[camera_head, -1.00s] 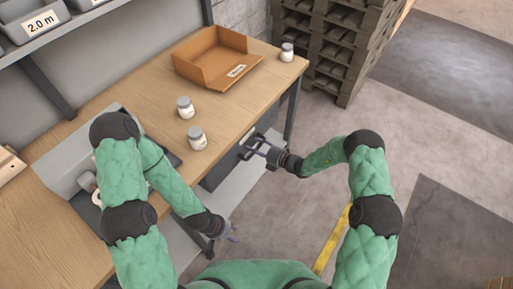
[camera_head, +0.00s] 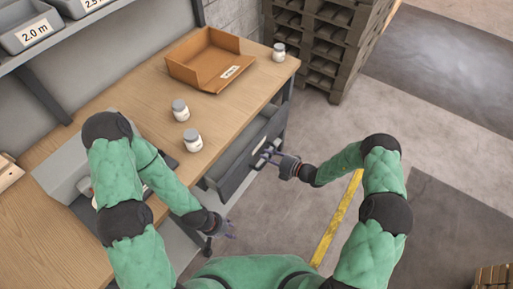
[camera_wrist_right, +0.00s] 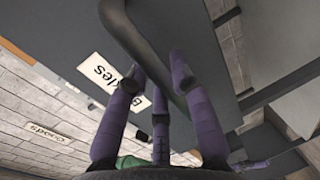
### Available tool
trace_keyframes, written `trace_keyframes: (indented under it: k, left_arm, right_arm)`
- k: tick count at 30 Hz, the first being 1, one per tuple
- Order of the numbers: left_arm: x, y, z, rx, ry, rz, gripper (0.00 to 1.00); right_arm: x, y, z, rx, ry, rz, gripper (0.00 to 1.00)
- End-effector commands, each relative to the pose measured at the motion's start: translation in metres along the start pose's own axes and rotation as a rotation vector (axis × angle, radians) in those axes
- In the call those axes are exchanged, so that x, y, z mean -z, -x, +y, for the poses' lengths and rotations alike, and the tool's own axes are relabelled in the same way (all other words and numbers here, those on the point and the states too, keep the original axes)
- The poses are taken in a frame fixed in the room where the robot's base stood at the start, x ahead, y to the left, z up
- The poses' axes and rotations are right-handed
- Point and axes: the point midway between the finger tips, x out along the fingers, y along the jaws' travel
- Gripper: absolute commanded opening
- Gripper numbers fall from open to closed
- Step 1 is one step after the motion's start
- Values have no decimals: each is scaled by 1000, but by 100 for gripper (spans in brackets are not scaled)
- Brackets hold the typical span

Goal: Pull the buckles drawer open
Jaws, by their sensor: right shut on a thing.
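The buckles drawer (camera_head: 238,175) is a dark grey drawer under the bench top and stands partly open, with some of its inside showing. In the right wrist view its white "Buckles" label (camera_wrist_right: 106,76) shows beside a dark bar handle (camera_wrist_right: 137,38). My right gripper (camera_head: 265,157) is at the drawer front; in the right wrist view its purple fingers (camera_wrist_right: 155,68) are shut on the handle, one on each side. My left gripper (camera_head: 232,229) hangs empty in front of the bench, apart from the drawer; its fingers look spread.
The wooden bench (camera_head: 130,105) carries an orange-brown open tray (camera_head: 190,75) and jars, two near the middle (camera_head: 192,140) and one at the far corner (camera_head: 279,52). Stacked pallets (camera_head: 325,45) stand beyond. The floor right of my right gripper is clear.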

Motion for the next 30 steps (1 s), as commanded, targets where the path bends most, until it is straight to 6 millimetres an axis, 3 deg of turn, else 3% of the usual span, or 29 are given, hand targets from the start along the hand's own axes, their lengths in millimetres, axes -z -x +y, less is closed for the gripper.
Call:
trace_keyframes:
  k: [3, 18, 30]
  left_arm:
    - [0, 10, 4, 0, 0, 0, 40]
    - [-1, 25, 9, 0, 0, 0, 40]
    - [-1, 25, 9, 0, 0, 0, 40]
  right_arm:
    - [-2, 36, -6, 3, -5, -8, 0]
    - [-1, 173, -37, 3, -4, -8, 0]
    - [-1, 260, -56, 3, -2, -5, 0]
